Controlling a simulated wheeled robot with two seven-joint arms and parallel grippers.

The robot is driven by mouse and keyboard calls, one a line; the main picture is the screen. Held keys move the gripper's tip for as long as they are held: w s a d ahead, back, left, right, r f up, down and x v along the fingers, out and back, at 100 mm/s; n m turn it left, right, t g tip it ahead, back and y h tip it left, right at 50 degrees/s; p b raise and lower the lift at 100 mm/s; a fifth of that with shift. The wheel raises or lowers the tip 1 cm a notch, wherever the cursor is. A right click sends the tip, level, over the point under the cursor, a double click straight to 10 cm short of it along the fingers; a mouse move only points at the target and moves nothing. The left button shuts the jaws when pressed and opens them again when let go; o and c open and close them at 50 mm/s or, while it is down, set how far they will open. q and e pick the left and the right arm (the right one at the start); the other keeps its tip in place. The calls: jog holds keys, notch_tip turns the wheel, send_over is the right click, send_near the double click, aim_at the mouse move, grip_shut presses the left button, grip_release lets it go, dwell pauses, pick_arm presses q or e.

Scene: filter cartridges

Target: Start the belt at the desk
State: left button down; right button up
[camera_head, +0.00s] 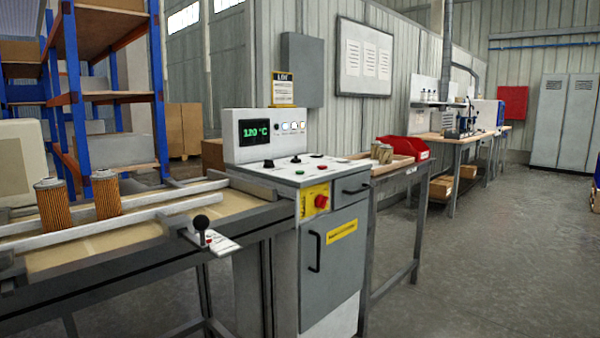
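The control desk (335,240) is a grey cabinet at the end of the belt. Its raised panel (230,128) has a lit green display reading about 120 °C and several small dials. Its sloped top carries a black knob (268,163), a green button (299,171), a red button (322,167) and other small controls. A red emergency stop (320,201) sits on a yellow plate on the front. The tan belt (130,237) runs left between metal rails. Two orange pleated filter cartridges (106,194) (52,205) stand upright on it. Neither gripper is in view.
A black-knobbed lever (201,224) with a white tag sticks out from the belt's front edge. A side table (405,170) with a red bin (403,148) stands right of the desk. Blue-orange shelving (75,90) is behind the belt. The floor (480,270) at right is clear.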

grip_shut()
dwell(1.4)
